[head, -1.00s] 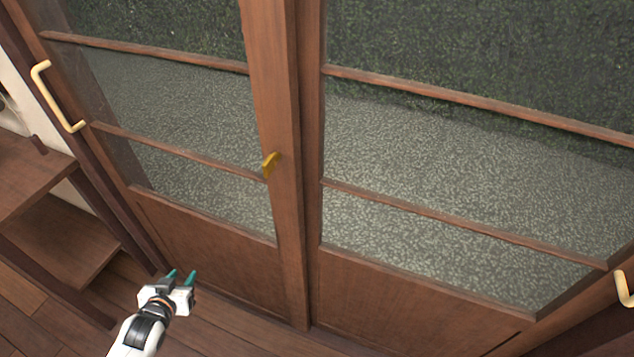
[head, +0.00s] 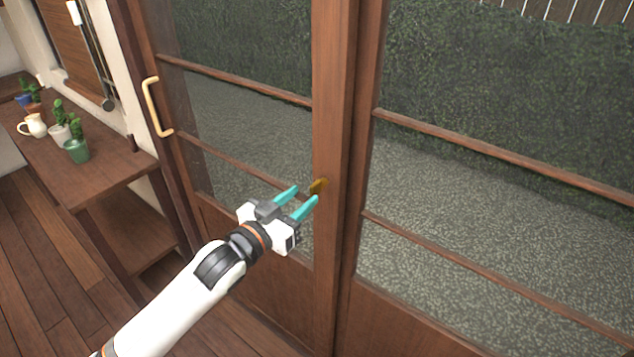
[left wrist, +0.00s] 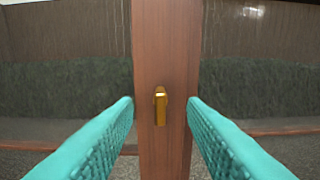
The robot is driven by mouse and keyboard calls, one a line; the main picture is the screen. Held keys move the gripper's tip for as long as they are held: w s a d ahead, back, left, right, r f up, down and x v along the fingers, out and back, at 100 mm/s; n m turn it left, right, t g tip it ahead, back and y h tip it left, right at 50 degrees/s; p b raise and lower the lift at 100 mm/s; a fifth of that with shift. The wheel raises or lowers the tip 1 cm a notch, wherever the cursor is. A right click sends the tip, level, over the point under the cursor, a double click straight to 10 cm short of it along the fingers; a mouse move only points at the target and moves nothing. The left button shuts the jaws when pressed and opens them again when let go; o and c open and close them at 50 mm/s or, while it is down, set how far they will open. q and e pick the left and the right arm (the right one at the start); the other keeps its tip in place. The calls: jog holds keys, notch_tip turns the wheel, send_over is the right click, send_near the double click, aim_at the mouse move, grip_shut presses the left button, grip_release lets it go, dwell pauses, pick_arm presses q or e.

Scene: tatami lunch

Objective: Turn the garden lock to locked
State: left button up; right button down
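The garden lock is a small brass lever (head: 318,187) on the wooden middle stile of the glazed sliding doors. In the left wrist view the lock (left wrist: 160,106) stands upright on the stile, centred between my fingers. My left gripper (head: 306,195) is open, its two teal fingers pointing at the lock from the near left. It also shows in the left wrist view (left wrist: 160,112), with a finger on each side of the stile. The fingers appear apart from the lever, and nothing is held. My right gripper is out of view.
A brass door handle (head: 155,108) is on the left door's outer edge. A wooden shelf (head: 110,175) with potted cacti (head: 76,150) and a white jug (head: 33,126) stands at the left. Wooden floor (head: 50,260) is free in front of it.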

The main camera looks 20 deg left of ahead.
aim_at(311, 190)
pick_arm(q)
jog(key=x, duration=0.6)
jog(key=shift+p, duration=0.35)
jog(key=shift+c, duration=0.6)
grip_shut()
